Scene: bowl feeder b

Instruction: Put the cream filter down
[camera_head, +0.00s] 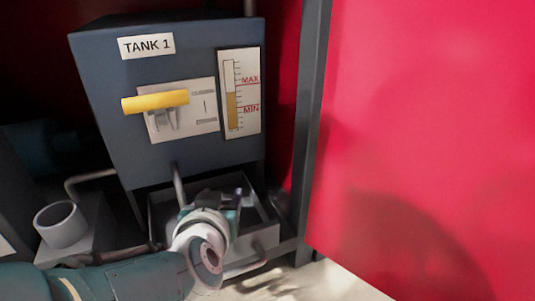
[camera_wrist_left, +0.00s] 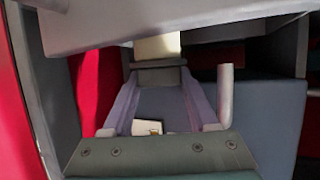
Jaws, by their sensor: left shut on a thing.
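The cream filter (camera_wrist_left: 158,46) shows in the left wrist view as a small pale block at the tips of my left gripper (camera_wrist_left: 158,69). The two fingers are closed together on it. In the head view my left gripper (camera_head: 222,199) is over the open grey tray (camera_head: 265,238) beneath the tank. There its fingertips and the filter are hidden behind my own wrist. I cannot tell whether the filter touches the tray. My right gripper is in neither view.
The blue-grey tank (camera_head: 95,90), labelled TANK 1, stands above the tray with a yellow valve handle (camera_head: 155,101) and a level gauge (camera_head: 240,93). A pipe (camera_wrist_left: 226,95) stands close beside the fingers. A grey cup (camera_head: 61,225) is at left. A dark post (camera_head: 311,120) and red panel (camera_head: 430,120) bound the right.

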